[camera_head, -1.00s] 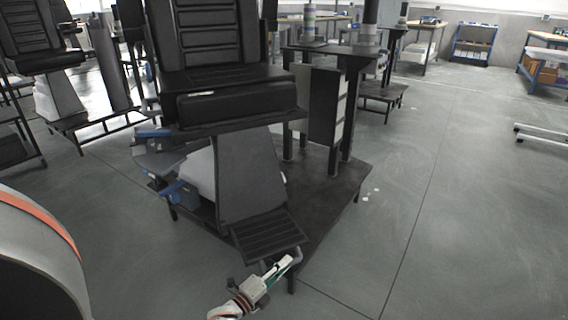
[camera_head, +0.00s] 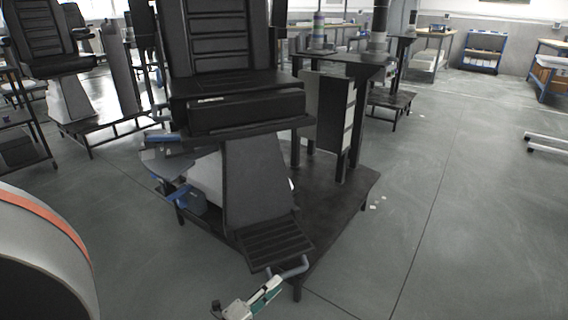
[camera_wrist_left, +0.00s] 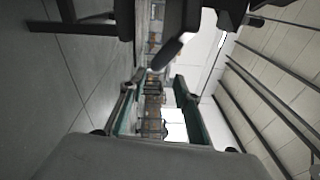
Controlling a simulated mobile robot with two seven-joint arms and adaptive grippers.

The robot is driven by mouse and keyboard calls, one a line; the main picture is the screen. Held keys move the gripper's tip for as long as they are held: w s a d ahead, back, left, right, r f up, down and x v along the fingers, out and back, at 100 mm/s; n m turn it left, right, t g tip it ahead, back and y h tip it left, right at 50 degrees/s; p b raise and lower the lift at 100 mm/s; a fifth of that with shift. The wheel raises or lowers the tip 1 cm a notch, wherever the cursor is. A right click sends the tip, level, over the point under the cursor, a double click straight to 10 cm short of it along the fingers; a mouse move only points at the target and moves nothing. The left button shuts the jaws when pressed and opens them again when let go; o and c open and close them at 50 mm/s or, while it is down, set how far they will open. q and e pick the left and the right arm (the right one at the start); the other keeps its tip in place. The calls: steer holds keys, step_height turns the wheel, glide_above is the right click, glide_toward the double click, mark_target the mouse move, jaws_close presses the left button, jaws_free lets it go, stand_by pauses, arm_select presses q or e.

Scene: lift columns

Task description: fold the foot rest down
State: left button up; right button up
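The foot rest (camera_head: 272,242) is a black ribbed plate at the lower end of the chair's grey leg panel (camera_head: 255,185). It sticks out toward me and slopes down a little. A grey bent bar (camera_head: 292,268) shows at its front right corner. My left gripper (camera_head: 278,284) is low in the head view, just in front of and below this bar, seemingly apart from it. In the left wrist view its two fingers (camera_wrist_left: 156,88) are spread with nothing between them. A rounded grey bar end (camera_wrist_left: 172,50) shows beyond them. My right gripper is not in view.
The black chair seat (camera_head: 245,112) stands above the foot rest. A dark platform (camera_head: 335,205) on legs carries the chair and a column. Blue-handled parts (camera_head: 190,198) sit left of the leg panel. The floor to the right (camera_head: 440,230) is open.

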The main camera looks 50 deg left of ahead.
arm_select(q)
steer(key=shift+s+d, duration=0.15)
steer(key=shift+s, duration=0.85)
steer(key=shift+s+d, duration=0.1)
steer(key=shift+s, duration=0.85)
